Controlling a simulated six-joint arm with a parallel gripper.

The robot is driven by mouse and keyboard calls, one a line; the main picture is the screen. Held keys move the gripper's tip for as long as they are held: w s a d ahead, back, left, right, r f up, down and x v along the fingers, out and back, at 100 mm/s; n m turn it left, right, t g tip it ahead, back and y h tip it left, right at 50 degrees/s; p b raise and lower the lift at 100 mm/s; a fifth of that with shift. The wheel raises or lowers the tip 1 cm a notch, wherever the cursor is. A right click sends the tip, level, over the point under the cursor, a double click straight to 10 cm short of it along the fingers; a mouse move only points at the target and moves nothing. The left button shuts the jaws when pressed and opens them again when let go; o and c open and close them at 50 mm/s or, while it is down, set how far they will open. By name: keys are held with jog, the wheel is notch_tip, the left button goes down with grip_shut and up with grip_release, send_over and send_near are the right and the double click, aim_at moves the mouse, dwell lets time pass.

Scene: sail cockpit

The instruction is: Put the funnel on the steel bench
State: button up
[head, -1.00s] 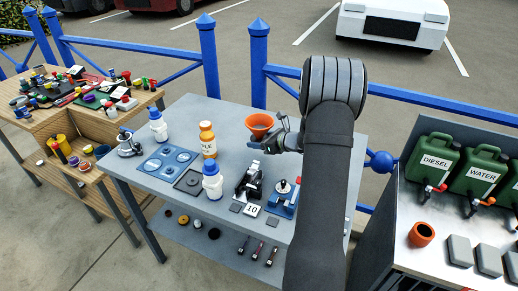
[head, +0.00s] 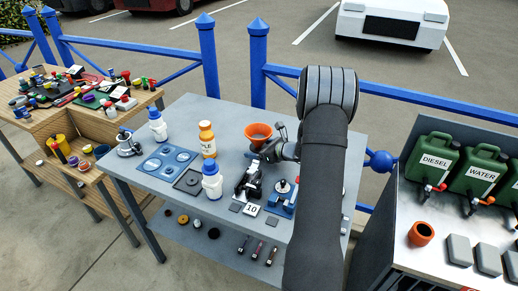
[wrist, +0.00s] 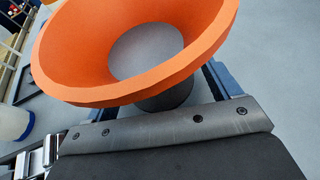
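The orange funnel (head: 258,131) is upright, wide mouth up, over the back part of the grey steel bench (head: 225,118). It looks to be at or just above the bench top; I cannot tell if it touches. My gripper (head: 268,149) is at the funnel's right side, low over the bench. In the wrist view the funnel (wrist: 150,88) fills the upper middle, with grey showing through its opening. Blue finger parts show on both sides below the rim, but the fingertips are hidden behind it, so their grip is unclear.
An orange-capped bottle (head: 207,140) and white-and-blue bottles (head: 212,182) stand left of the funnel. A black device (head: 249,182) and a blue fixture (head: 282,198) are in front. Green cans (head: 433,160) stand on the right-hand bench.

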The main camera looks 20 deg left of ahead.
jog(key=shift+r, duration=0.25)
jog(key=v, duration=1)
jog(key=shift+d+r, duration=0.1)
jog(key=shift+d, duration=0.3)
jog(key=shift+o, duration=0.5)
jog(key=shift+s+d+r, duration=0.1)
jog(key=shift+s+d, duration=0.05)
jog(key=shift+d, duration=0.15)
jog(key=o, duration=0.3)
jog(key=shift+d, duration=0.2)
jog(key=shift+s+r, duration=0.1)
